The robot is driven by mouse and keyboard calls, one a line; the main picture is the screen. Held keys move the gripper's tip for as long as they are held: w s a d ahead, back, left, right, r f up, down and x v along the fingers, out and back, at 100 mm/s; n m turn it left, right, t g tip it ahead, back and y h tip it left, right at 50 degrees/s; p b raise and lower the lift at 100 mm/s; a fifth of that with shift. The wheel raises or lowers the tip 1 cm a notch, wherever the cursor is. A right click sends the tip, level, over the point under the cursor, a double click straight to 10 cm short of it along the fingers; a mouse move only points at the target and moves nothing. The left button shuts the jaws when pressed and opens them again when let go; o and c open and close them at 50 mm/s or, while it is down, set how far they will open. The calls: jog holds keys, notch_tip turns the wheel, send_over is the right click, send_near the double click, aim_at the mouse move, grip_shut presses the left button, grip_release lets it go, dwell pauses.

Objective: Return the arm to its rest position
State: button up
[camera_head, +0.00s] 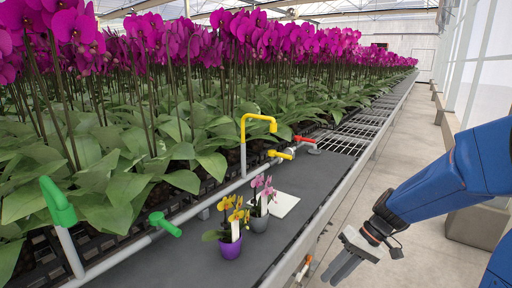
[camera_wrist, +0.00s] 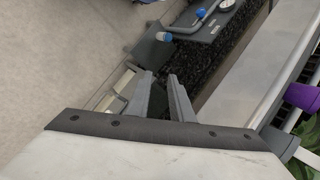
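My blue arm (camera_head: 440,180) reaches in from the right edge in the head view. My gripper (camera_head: 342,272) hangs over the aisle, to the right of the bench, with its fingers pointing down and left. It also shows in the wrist view (camera_wrist: 161,76), with its two grey fingers apart and nothing between them. It touches nothing that I can see.
A dark bench top (camera_head: 190,262) holds a purple pot (camera_head: 229,247) with yellow orchids, a grey pot (camera_head: 258,221) with pink orchids and a white board (camera_head: 283,205). Green (camera_head: 60,203) and yellow (camera_head: 246,131) taps stand behind. The aisle floor (camera_head: 385,150) is clear farther back.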

jog(key=s+d+r+t+h, duration=0.3)
jog(key=s+r, duration=0.2)
jog(key=s, duration=0.3)
jog(key=s+d+r+m+t+h, duration=0.1)
jog(key=s+d+r+t+h, duration=0.2)
jog(key=s+r, duration=0.3)
jog(key=shift+s+d+h, duration=0.3)
jog(key=shift+s+h, duration=0.2)
jog(key=shift+s, duration=0.35)
